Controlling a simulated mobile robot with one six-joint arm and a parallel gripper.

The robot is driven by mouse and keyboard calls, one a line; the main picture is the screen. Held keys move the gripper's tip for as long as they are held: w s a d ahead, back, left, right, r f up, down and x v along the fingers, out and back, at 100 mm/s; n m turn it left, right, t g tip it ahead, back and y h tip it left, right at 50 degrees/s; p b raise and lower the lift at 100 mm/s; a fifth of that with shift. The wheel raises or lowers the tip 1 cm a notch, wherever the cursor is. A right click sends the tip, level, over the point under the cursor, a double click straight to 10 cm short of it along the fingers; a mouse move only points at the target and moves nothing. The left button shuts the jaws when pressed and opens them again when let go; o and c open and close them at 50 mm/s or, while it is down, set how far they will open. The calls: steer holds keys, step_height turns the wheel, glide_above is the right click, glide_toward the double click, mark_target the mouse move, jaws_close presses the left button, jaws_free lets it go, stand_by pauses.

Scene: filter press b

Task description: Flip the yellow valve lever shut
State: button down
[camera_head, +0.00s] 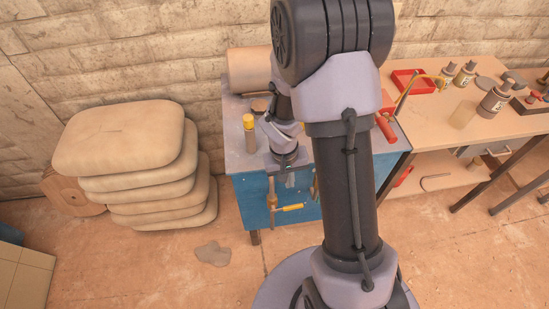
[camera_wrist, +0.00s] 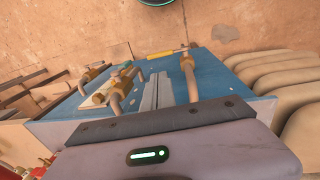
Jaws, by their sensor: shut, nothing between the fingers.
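The yellow valve lever (camera_head: 291,207) sticks out sideways to the right from a vertical pipe on the blue front of the bench, roughly level. In the wrist view the lever (camera_wrist: 160,54) points left from the brass fitting on its pipe (camera_wrist: 188,75). My gripper (camera_wrist: 158,76) is shut and empty, its two grey fingers together. Its tips appear short of the lever, apart from it. In the head view my gripper (camera_head: 290,180) is in front of the blue panel, above the lever; the fingers are small there.
Another pipe with brass fittings (camera_wrist: 97,96) stands on the blue panel, left of my fingers in the wrist view. A yellow-capped bottle (camera_head: 249,133) stands on the bench top. Stacked sacks (camera_head: 125,150) are at the left. The floor before the panel looks mostly clear.

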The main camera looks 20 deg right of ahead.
mark_target(294, 206)
steer(key=f+b, duration=0.2)
steer(key=f, duration=0.2)
steer(key=d+f+b, duration=0.1)
steer(key=f+b, duration=0.1)
steer(key=f, duration=0.3)
steer(key=d+f+b, duration=0.1)
steer(key=f+b, duration=0.2)
steer(key=f, duration=0.2)
steer(key=shift+s+f, duration=0.2)
steer(key=shift+s, duration=0.15)
